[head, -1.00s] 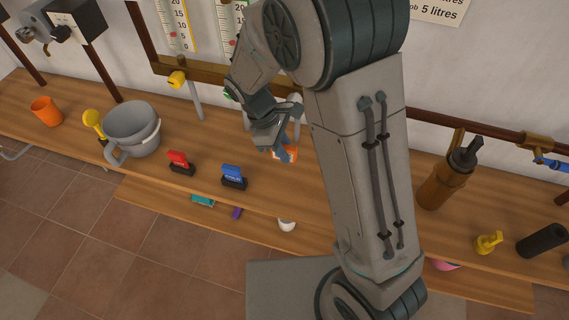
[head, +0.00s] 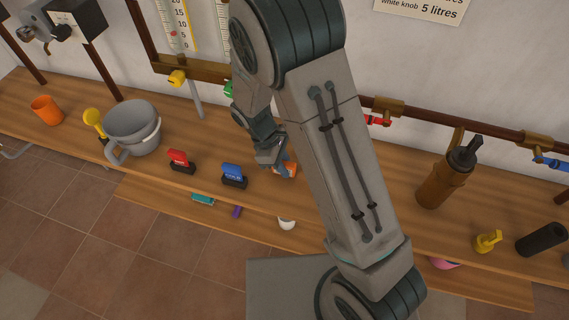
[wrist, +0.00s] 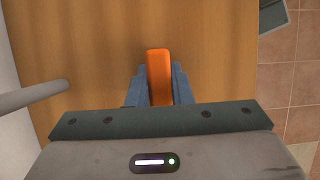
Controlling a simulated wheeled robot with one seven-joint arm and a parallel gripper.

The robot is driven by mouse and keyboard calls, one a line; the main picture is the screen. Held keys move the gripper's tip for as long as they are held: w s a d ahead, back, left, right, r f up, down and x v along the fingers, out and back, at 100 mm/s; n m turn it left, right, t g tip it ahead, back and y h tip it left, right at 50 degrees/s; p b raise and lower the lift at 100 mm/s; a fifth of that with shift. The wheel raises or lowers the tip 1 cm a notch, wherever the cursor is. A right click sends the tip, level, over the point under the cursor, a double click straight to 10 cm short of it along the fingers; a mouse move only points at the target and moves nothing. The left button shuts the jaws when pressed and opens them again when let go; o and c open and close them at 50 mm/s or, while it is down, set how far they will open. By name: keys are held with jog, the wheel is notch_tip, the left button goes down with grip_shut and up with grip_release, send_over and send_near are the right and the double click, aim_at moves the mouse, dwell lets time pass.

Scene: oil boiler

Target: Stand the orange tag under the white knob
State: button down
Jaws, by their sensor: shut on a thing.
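My gripper (head: 278,160) is shut on the orange tag (head: 288,170), over the bench behind my forearm. In the wrist view the fingers (wrist: 160,90) hold the orange tag (wrist: 158,68) between them, its top end sticking out past them. I cannot tell whether the tag touches the wood. The white knob is not visible in the head view; my arm covers part of the pipe. A sign (head: 420,10) on the wall reads "white knob 5 litres".
Red (head: 181,162) and blue (head: 233,176) tags stand left of my gripper on the bench (head: 330,205). A grey pot (head: 132,128) is farther left. A grey pipe (wrist: 30,97) juts in at the wrist view's left. A brown bottle (head: 440,185) stands right.

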jog(key=c, duration=1.3)
grip_release()
jog(key=v, duration=1.2)
jog(key=s+d+r+m+t+y, duration=0.2)
jog(key=s+d+r+m, duration=0.3)
jog(key=s+d+m, duration=0.2)
jog(key=s+d+r+m+t+y, duration=0.2)
jog(key=s+d+r+m, duration=0.3)
jog(key=s+d+m, duration=0.2)
jog(key=shift+d+r+t, duration=0.3)
jog(key=shift+d, duration=0.9)
